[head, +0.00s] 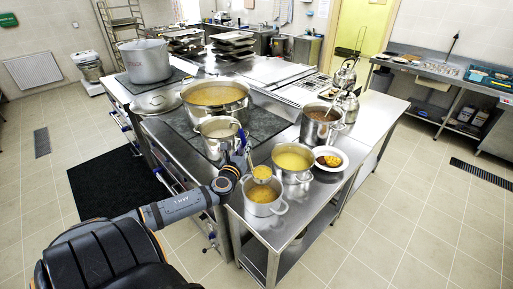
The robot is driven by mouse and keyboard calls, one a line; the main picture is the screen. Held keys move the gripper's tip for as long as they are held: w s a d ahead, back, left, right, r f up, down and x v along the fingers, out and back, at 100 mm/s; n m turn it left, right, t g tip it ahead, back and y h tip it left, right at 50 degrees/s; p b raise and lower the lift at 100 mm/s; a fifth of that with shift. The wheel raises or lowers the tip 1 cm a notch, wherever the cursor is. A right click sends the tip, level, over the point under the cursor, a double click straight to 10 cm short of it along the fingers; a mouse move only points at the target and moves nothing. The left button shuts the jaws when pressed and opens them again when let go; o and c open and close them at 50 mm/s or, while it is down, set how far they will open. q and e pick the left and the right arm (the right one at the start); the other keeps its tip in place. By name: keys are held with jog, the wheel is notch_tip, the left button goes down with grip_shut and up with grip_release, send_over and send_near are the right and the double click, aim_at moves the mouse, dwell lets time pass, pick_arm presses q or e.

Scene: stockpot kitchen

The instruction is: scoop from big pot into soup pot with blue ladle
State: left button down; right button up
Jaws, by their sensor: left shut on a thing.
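My left gripper (240,160) is shut on the blue ladle (247,155), near the front left of the steel counter. The ladle's bowl (262,174) holds yellow-orange soup and is over the far side of a small two-handled steel pot, which looks like the soup pot (262,209). That pot also has yellow-orange soup in it. I cannot tell whether the bowl touches the rim. The big pot (216,112) is a wide steel pot of yellow-brown soup on the dark stove top behind. My right gripper is not in view.
A steel pot with pale contents (216,146) stands just behind my gripper. A pot of yellow soup (292,175), a white plate of food (341,164) and a pot of brown food (318,137) stand to the right. A tall pot (146,66) stands far left.

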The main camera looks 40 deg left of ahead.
pick_arm(q)
jog(key=w+d+m+b, duration=0.55)
jog(key=d+m, duration=0.45)
jog(key=d, duration=0.3)
jog(key=w+d+f+m+p, duration=0.2)
jog(key=w+d+f+m, duration=0.4)
jog(key=d+f+m, duration=0.5)
jog(key=shift+f+m, duration=0.5)
jog(key=shift+f, duration=0.5)
dwell(0.7)
